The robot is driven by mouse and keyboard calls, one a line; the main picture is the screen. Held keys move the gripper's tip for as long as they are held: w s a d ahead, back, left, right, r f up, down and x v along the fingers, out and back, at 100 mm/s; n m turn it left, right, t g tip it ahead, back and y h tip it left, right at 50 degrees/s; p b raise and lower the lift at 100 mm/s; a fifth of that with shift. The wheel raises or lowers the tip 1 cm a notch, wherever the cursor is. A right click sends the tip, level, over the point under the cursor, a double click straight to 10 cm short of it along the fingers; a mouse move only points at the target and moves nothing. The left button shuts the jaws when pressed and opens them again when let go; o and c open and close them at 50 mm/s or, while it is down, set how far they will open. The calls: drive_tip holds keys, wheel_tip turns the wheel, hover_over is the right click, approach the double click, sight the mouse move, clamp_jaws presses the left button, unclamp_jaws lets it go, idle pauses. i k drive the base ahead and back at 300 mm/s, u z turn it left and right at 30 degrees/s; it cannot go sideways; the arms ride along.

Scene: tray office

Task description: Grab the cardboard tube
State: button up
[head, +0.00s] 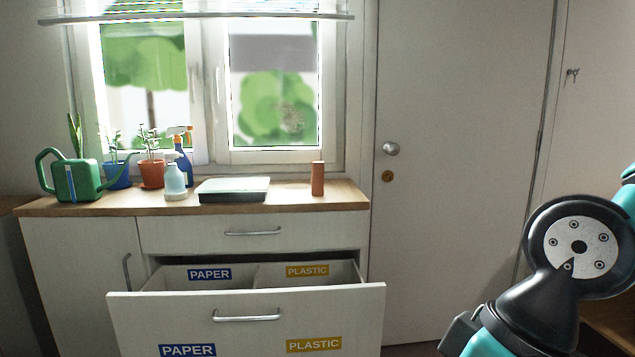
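The cardboard tube (318,178), a short orange-brown cylinder, stands upright near the right end of the wooden counter top (340,194). Nothing touches it. My arm shows at the lower right, well to the right of the tube and apart from it. My gripper is not in the picture, so I cannot see its fingers.
A flat box with a pale top (234,189), spray bottles (175,180), potted plants (151,172) and a green watering can (77,180) stand left of the tube. An open drawer (340,310), labelled PAPER and PLASTIC, juts out below. A closed door (460,150) is at right.

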sight(318, 167)
drive_tip(key=u, duration=0.4)
drive_tip(key=i, duration=1.55)
drive_tip(key=u, duration=0.15)
